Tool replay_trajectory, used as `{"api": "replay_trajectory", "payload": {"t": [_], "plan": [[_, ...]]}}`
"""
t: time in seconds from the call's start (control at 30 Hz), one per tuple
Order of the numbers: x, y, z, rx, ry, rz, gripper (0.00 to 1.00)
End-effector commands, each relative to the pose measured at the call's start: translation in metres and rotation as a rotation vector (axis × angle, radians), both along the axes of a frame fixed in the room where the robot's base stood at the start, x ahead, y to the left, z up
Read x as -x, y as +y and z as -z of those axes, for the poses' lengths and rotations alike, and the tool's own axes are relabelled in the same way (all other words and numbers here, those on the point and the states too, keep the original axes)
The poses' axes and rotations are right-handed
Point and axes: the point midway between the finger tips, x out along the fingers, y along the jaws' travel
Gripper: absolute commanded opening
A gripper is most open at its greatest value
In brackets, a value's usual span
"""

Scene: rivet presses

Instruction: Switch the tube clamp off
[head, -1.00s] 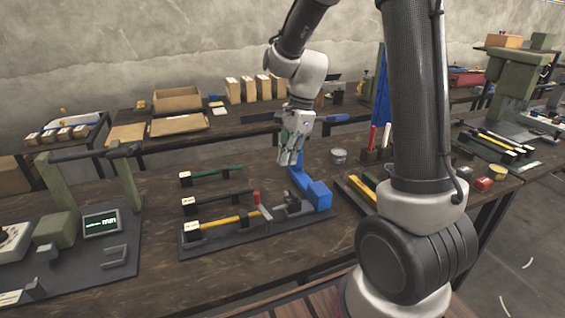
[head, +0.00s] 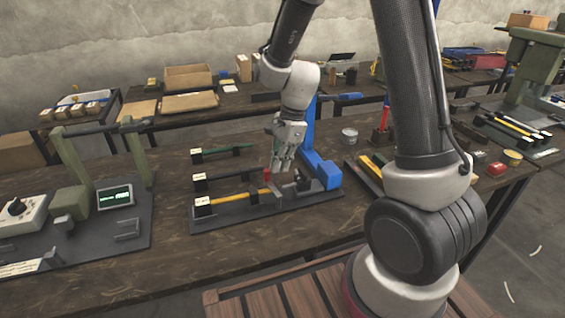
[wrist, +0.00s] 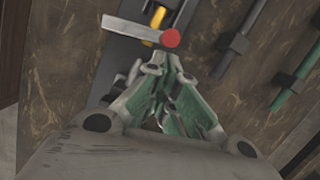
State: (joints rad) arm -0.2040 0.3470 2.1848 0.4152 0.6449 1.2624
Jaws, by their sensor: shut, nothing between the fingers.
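The tube clamp is a low dark fixture (head: 300,212) on the bench with a yellow tube (head: 236,197) lying along it. Its grey lever (wrist: 135,30) has a red tip (head: 267,174), and the tip stands above the tube's right end. The red tip (wrist: 171,38) also shows in the wrist view, just ahead of my fingertips. My gripper (head: 283,168) is shut and empty, pointing down just right of the red tip. In the wrist view my fingers (wrist: 168,66) come close to the tip; I cannot tell whether they touch it.
A blue stand (head: 322,172) rises right behind my gripper. Dark and green tubes (head: 225,153) lie on holders behind the clamp. A press with a display (head: 115,197) stands to the left. A tin can (head: 349,135) stands to the right. Bare bench lies in front of the clamp.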

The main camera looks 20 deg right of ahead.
Motion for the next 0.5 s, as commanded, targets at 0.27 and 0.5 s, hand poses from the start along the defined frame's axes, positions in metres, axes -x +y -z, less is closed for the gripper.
{"api": "replay_trajectory", "payload": {"t": [0.27,0.5], "plan": [[-0.0012,0.0015,-0.0001,0.000,-0.001,-0.022,0.00],[-0.0023,0.0046,-0.0003,0.000,-0.001,-0.066,0.00]]}}
